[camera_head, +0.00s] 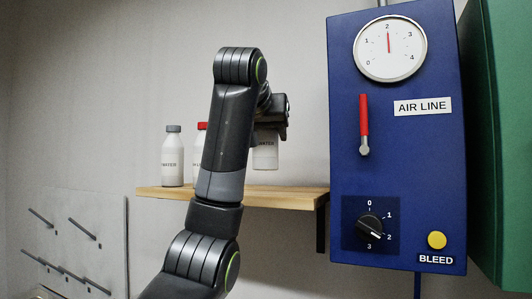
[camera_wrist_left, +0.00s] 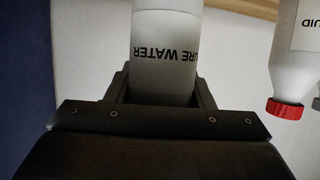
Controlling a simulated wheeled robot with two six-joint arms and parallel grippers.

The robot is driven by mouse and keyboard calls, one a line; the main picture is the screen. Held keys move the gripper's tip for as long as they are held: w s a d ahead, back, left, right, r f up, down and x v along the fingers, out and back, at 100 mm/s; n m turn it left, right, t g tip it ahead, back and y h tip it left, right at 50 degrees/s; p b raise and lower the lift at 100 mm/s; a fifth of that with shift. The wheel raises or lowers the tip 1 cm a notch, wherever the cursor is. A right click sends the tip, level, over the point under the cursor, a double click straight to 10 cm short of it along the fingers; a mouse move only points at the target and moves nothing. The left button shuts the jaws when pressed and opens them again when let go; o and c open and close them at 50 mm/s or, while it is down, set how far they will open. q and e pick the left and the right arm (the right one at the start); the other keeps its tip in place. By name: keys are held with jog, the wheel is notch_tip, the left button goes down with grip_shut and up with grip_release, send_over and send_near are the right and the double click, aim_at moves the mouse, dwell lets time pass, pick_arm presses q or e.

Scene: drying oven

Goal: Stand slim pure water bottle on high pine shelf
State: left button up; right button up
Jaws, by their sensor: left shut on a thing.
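The slim pure water bottle (camera_head: 265,152) is white, and part of its label reads "WATER". My left gripper (camera_head: 277,118) is shut on its upper part. The bottle hangs upright, its base a little above the pine shelf (camera_head: 270,196), with wall showing between them. In the left wrist view the bottle (camera_wrist_left: 166,50) stands between the two fingers (camera_wrist_left: 163,88), with "URE WATER" legible. Its cap is hidden by the gripper. My right gripper is not in view.
A grey-capped white bottle (camera_head: 172,160) stands on the shelf's left part. A red-capped bottle (camera_head: 196,155) beside it is partly hidden by my left arm; it also shows in the left wrist view (camera_wrist_left: 293,65). A blue air line panel (camera_head: 395,190) adjoins the shelf's right end.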

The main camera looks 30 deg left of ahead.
aim_at(266, 152)
pick_arm(q)
jog(key=shift+f, duration=0.35)
jog(key=shift+s+d+f+p, duration=0.1)
jog(key=shift+s+f+p, duration=0.25)
jog(key=shift+f, duration=1.1)
jog(key=shift+w+f, duration=0.2)
jog(key=shift+s, duration=0.1)
jog(key=shift+s+f, duration=0.1)
jog(key=o, duration=1.1)
jog(key=shift+o, duration=0.2)
jog(key=shift+f, duration=0.1)
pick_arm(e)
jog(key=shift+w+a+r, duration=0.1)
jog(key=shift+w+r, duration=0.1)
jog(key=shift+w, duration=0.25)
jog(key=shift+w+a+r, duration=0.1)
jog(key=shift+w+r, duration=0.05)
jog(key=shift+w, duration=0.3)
